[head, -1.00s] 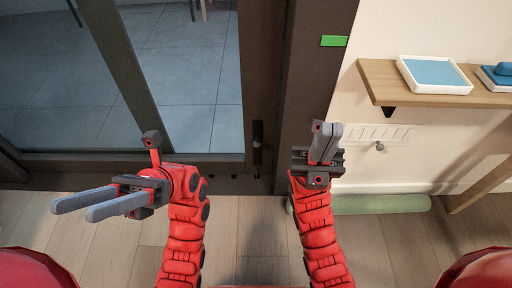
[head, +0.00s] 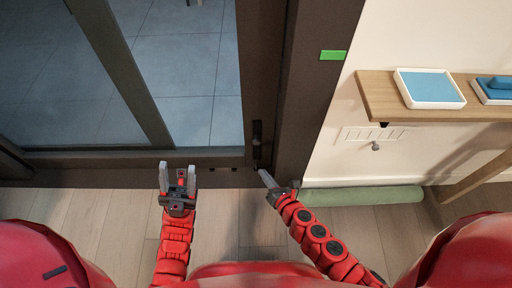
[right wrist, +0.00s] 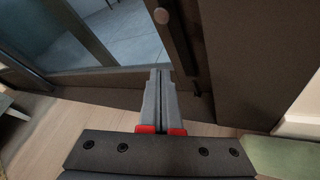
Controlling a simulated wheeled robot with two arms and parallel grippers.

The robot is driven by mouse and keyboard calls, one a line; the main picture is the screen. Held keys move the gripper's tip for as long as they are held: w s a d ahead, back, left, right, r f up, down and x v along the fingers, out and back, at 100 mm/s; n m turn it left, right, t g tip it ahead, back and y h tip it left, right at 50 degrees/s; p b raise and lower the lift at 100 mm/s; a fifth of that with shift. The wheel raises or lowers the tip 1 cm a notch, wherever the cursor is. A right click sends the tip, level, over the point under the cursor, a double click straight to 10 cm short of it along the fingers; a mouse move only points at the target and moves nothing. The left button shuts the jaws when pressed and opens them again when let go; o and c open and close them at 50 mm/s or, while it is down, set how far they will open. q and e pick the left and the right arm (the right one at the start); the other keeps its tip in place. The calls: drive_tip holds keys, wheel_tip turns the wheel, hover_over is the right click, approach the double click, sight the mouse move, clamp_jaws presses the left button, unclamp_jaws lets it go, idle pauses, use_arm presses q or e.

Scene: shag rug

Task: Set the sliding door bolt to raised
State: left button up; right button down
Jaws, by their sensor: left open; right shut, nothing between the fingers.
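The sliding door bolt (head: 257,132) is a small dark upright fitting low on the door's right stile, beside the dark frame post. In the right wrist view a round grey-brown knob (right wrist: 161,16) shows on a dark upright strip beyond my fingertips; it appears to be part of the bolt. My right gripper (head: 264,172) is shut and empty just below the bolt, apart from the knob. It also shows in the right wrist view (right wrist: 160,71). My left gripper (head: 178,167) is open and empty in front of the door's bottom rail, left of the bolt. Whether the bolt is raised is too small to tell.
The glass sliding door (head: 185,75) fills the left. A dark post (head: 308,100) with a green tag (head: 333,55) stands right of it. A wooden shelf (head: 382,100) holds a white tray (head: 402,84). A green roll (head: 365,195) lies along the wall.

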sight(257, 140)
drive_tip(key=b+x, duration=0.3)
drive_tip(key=x, duration=0.7)
drive_tip(key=shift+w+d+r+p, duration=0.15)
drive_tip(key=shift+d+r, duration=0.1)
drive_tip(key=shift+r, duration=0.35)
drive_tip(key=shift+w+d+r+p, duration=0.1)
drive_tip(key=shift+d+r, duration=0.15)
drive_tip(key=shift+r, duration=0.4)
drive_tip(key=shift+w+d+r+p, duration=0.15)
drive_tip(key=shift+d+r, duration=0.1)
drive_tip(key=shift+r, duration=0.35)
drive_tip(key=shift+s, duration=0.1)
